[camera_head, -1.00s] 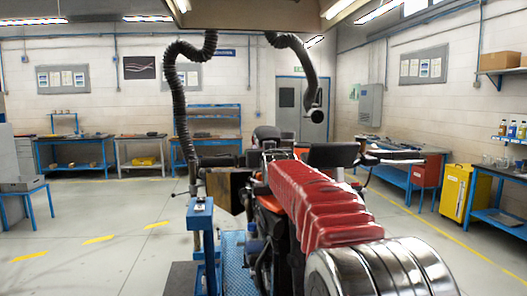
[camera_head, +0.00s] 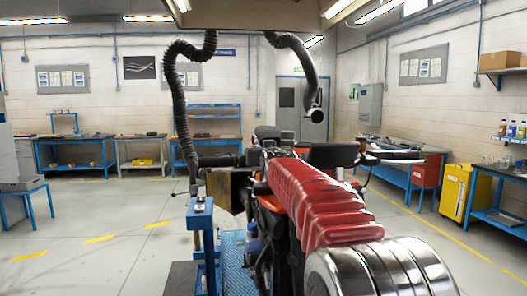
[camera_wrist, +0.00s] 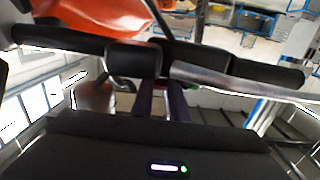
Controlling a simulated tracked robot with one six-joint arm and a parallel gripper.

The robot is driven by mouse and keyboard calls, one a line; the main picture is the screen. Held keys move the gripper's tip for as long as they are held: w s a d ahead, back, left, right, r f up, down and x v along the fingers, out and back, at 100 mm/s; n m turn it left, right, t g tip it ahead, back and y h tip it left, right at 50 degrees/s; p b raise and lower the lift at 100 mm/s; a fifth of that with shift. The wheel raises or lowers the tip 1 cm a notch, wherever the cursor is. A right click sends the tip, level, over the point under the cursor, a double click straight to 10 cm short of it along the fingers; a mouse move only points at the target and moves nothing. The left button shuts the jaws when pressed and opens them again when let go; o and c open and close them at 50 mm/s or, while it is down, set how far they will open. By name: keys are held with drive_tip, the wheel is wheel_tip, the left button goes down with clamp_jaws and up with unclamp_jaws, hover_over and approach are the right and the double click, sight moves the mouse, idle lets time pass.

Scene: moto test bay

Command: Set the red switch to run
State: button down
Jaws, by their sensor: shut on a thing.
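The motorcycle's handlebar (camera_wrist: 75,40) crosses the wrist view, with a black block (camera_wrist: 133,60) near its middle. My gripper (camera_wrist: 162,88) reaches up from the bottom of the wrist view. Its two dark fingers stand close together, with their tips at the lower right of the block. They are shut on a small part there. The red switch does not show as such; the fingers and the block hide that spot, so the part held appears to be the switch. Its setting cannot be read. In the head view my red-sleeved arm hides the gripper.
The motorcycle (camera_head: 270,205) stands on a blue platform (camera_head: 232,245) ahead, beside a blue post (camera_head: 202,240). An orange body panel (camera_wrist: 95,15) lies just beyond the bar. Black hoses (camera_head: 177,90) hang overhead. A yellow cabinet (camera_head: 455,190) stands right; open floor lies left.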

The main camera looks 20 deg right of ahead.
drive_tip(key=shift+g, duration=0.6)
drive_tip(key=c, duration=1.7)
unclamp_jaws()
drive_tip(key=shift+y, duration=0.3)
drive_tip(key=shift+v, duration=6.85)
drive_tip(key=shift+f, duration=0.1)
